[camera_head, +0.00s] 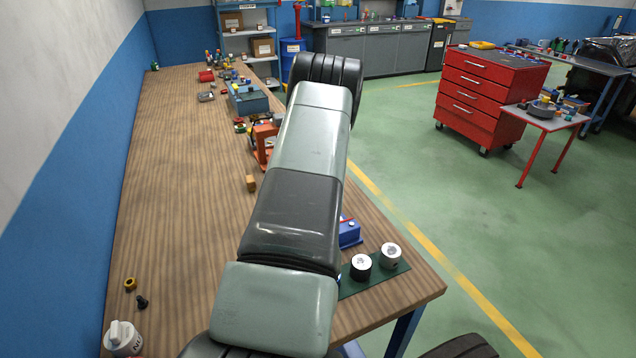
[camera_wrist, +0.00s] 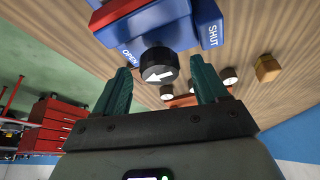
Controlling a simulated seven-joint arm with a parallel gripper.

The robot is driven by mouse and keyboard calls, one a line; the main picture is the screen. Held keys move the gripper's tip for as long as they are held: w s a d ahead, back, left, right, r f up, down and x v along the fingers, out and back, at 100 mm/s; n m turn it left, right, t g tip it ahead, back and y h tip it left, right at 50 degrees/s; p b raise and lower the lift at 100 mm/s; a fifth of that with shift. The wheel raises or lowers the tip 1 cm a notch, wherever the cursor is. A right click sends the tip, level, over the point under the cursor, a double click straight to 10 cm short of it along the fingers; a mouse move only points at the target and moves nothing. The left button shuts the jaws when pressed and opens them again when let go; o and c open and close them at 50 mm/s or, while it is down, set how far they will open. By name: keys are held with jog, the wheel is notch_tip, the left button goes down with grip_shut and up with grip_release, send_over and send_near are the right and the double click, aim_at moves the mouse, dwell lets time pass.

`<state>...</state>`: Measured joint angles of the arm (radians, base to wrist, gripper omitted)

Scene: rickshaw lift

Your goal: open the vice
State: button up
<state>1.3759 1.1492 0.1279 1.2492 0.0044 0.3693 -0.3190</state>
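The blue vice (camera_head: 349,231) stands on the wooden bench in the head view, mostly hidden behind my arm. In the wrist view its blue body (camera_wrist: 180,22) fills the top, with white labels OPEN on the left and SHUT on the right. A red bar (camera_wrist: 115,11) shows at its upper left. A round black knob (camera_wrist: 158,62) with a white arrow faces the camera; the arrow points left. My gripper (camera_wrist: 164,75) is open, its green fingers on either side of the knob with gaps visible. I cannot tell how deep the fingers reach. The head view hides the gripper.
A green mat (camera_head: 374,280) with silver-topped cylinders lies at the bench's front right edge. A wooden block (camera_head: 251,183) and an orange fixture (camera_head: 265,140) stand farther back. A white knob (camera_head: 122,337) sits at front left. The bench's left side is mostly clear.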

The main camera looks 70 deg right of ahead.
jog(key=v, duration=1)
jog(key=shift+r, duration=0.4)
jog(key=shift+a, duration=0.1)
